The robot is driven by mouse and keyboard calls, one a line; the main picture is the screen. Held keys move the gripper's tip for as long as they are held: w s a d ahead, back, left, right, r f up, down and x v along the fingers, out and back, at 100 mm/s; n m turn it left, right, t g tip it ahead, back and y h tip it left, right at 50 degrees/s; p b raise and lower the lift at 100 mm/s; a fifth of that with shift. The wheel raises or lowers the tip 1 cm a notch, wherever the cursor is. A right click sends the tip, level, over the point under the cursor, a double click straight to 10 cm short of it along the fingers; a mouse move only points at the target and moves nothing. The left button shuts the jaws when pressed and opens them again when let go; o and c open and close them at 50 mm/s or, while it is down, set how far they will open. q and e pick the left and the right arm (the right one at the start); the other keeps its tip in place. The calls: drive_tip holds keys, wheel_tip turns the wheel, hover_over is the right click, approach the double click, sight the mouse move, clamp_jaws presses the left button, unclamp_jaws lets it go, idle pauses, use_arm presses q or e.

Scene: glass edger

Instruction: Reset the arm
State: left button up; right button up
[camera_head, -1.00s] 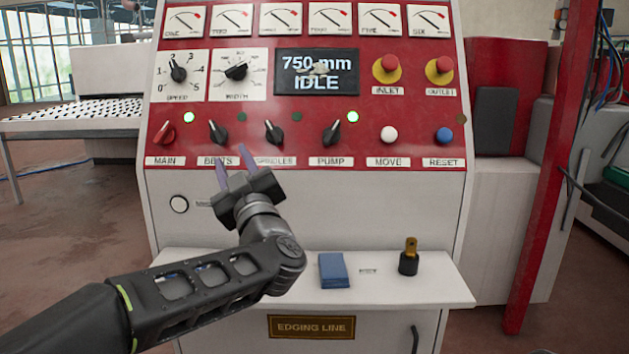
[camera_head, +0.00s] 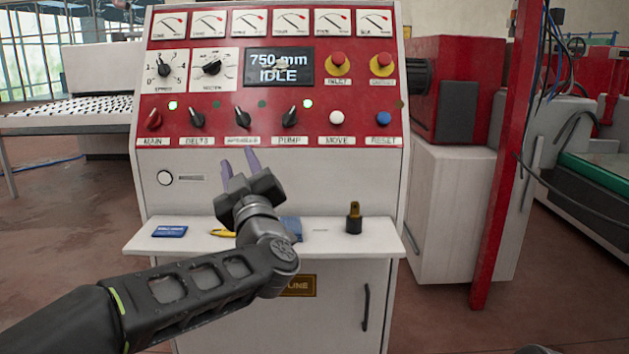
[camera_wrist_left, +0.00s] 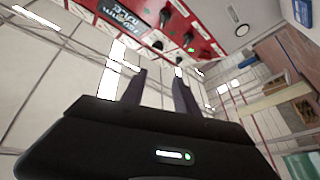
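My left gripper (camera_head: 238,163) is in front of the control panel, below the row of knobs, with its fingers pointing up. Its two fingers stand apart with nothing between them, and the left wrist view also shows the empty fingers (camera_wrist_left: 158,88). The red and white control panel (camera_head: 330,98) has a display (camera_head: 279,67) reading 750 mm IDLE. A blue RESET button (camera_head: 383,118) and a white MOVE button (camera_head: 337,117) sit at the right of the lower row.
A red post (camera_head: 497,170) stands at the right.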

use_arm(q)
drive_tip(key=w+d+f+m+g+h, duration=0.1)
drive_tip(key=d+f+m+h, duration=0.3)
drive_tip(key=f, duration=0.3)
drive_tip(key=w+d+f+m+h, duration=0.1)
drive_tip(key=d+f+m+h, duration=0.1)
drive_tip(key=d+f+h, duration=0.4)
drive_tip(key=s+d+f+m+g+h+p, duration=0.1)
drive_tip(key=s+f+g, duration=0.2)
drive_tip(key=f, duration=1)
drive_tip(key=s+d+f+m+g, duration=0.2)
drive_tip(key=s+f+g, duration=0.2)
drive_tip(key=f, duration=0.9)
drive_tip(key=s+a+f+g+p, duration=0.15)
drive_tip(key=s+f+g, duration=0.35)
drive_tip(key=s+f, duration=0.9)
drive_tip(key=s+a+f+g, duration=0.2)
drive_tip(key=s+f+g, duration=0.1)
drive_tip(key=s+f, duration=0.4)
drive_tip(key=s+a+f+g+p, duration=0.1)
drive_tip(key=s+f, duration=0.5)
drive_tip(key=s, duration=0.8)
drive_tip(key=a+g, duration=0.1)
drive_tip(key=g, duration=0.1)
drive_tip(key=shift+a+f+n+g+h, duration=0.3)
drive_tip(key=shift+a+f+g, duration=0.05)
drive_tip(key=shift+a+g, duration=0.05)
